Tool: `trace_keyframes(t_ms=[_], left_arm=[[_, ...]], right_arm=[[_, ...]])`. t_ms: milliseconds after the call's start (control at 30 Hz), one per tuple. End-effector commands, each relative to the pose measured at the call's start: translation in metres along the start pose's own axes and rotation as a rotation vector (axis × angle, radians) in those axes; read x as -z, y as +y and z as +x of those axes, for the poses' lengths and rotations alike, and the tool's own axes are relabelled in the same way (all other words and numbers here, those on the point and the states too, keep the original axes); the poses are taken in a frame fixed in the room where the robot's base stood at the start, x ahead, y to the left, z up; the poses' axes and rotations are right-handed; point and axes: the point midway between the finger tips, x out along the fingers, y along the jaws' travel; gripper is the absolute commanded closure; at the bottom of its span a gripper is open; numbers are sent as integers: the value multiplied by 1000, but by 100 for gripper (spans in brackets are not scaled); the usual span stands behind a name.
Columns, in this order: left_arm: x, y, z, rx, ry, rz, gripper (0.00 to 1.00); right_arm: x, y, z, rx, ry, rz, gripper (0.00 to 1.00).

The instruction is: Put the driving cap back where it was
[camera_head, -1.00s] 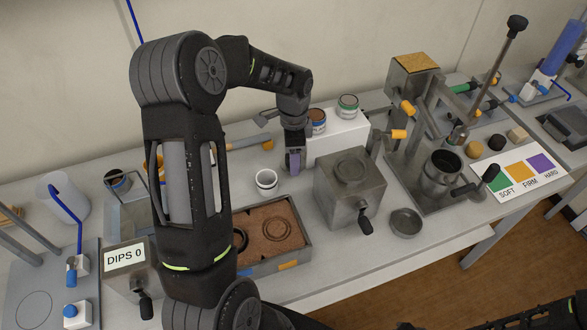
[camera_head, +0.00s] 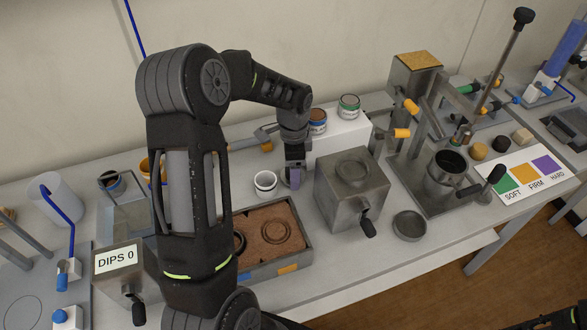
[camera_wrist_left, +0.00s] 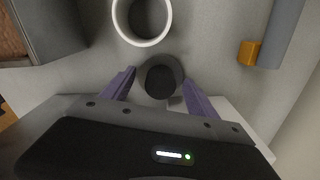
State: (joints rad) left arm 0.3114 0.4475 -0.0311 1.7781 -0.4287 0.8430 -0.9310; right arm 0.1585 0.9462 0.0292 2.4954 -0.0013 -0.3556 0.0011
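My left gripper (camera_head: 294,178) points down at the table, just right of a white cup (camera_head: 265,182) and in front of a white block. In the left wrist view its two purple fingers (camera_wrist_left: 160,84) are spread apart. A small dark round piece (camera_wrist_left: 162,77), perhaps the driving cap, stands between the fingertips, with a gap visible on the left side. The cup (camera_wrist_left: 142,38) is close beside it. In the head view this piece is hidden by the gripper.
A metal box with a crank (camera_head: 350,193) stands close right of the gripper. A soil tray (camera_head: 298,262) lies in front. A white block (camera_head: 338,143) with two tins is behind. A press (camera_head: 445,182), a shallow dish (camera_head: 409,227) and a colour card (camera_head: 524,178) are farther right.

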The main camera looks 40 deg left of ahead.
Motion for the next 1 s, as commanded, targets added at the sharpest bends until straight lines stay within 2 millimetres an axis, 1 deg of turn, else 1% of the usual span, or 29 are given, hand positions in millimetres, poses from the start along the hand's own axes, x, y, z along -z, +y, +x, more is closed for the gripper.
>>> trace_keyframes(t_ms=[33, 133, 367, 467, 533, 667, 900, 1000], left_arm=[[0, 0, 0, 0, 0, 0, 27], [0, 0, 0, 0, 0, 0, 19], [0, 0, -1, 0, 0, 0, 19], [0, 0, -4, 0, 0, 0, 19], [0, 0, -11, 1, 1, 0, 19], [0, 0, -31, 1, 1, 0, 19], [0, 0, -82, 1, 1, 0, 19], [0, -1, -102, 2, 1, 0, 19]], right_arm=[[0, 0, 0, 0, 0, 0, 64], [0, 0, 0, 0, 0, 0, 64], [0, 0, 0, 0, 0, 0, 64], [0, -1, -3, 0, 0, 0, 64], [0, -3, -8, 0, 0, 0, 64], [0, -8, -21, 0, -1, 0, 64], [-3, -19, -54, -8, -9, 5, 64], [-5, -22, -65, -12, -13, 8, 64]])
